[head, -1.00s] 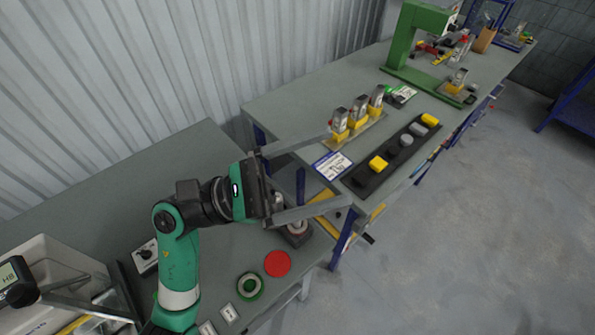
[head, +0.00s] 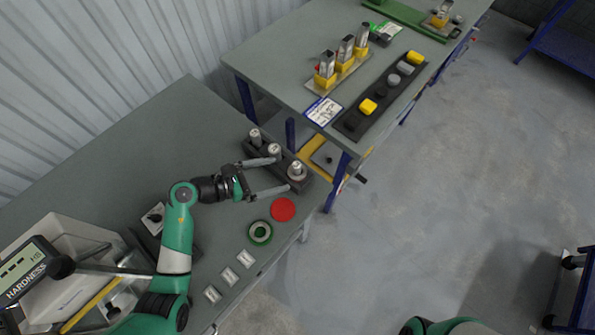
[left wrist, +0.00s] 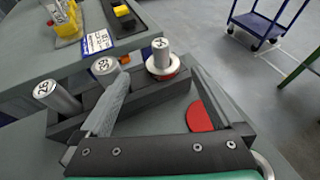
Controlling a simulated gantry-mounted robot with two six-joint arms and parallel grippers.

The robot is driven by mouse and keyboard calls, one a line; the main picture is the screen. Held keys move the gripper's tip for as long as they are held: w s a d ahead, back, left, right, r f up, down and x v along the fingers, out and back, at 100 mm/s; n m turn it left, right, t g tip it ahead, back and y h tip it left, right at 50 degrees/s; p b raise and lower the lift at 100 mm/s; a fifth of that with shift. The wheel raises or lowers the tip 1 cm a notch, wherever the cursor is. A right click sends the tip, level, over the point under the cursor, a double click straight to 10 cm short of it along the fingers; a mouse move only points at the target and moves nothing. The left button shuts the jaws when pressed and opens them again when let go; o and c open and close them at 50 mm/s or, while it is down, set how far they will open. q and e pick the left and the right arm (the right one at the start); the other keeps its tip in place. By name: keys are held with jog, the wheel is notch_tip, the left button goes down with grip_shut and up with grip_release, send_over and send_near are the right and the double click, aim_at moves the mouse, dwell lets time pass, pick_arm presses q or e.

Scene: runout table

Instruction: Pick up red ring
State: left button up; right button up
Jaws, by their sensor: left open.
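A thin red ring (left wrist: 164,76) shows in the left wrist view under a pale ring (left wrist: 163,66), around the base of the rightmost metal peg (left wrist: 160,50). That peg, also in the head view (head: 296,168), stands on a dark block (head: 262,157) with two other pegs. My left gripper (head: 283,173) is open and empty. Its fingers point at the block, one toward the middle peg and one toward the near side of the right peg. Whether the fingertips touch anything I cannot tell. My right gripper is out of view.
A flat red disc (head: 283,209) and a green ring-shaped piece (head: 260,233) lie near the bench's front edge. Several small pale blocks (head: 229,275) lie nearby. A hardness tester (head: 35,270) stands at left. A second table (head: 262,62) holds a black strip and yellow-based pieces.

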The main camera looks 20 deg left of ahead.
aim_at(293, 172)
pick_arm(q)
jog(key=x, duration=0.2)
jog(key=b+x, duration=0.1)
jog(key=x, duration=0.1)
jog(key=shift+d+f, duration=0.35)
jog(key=shift+w+d, duration=0.15)
jog(key=shift+w, duration=0.1)
grip_shut()
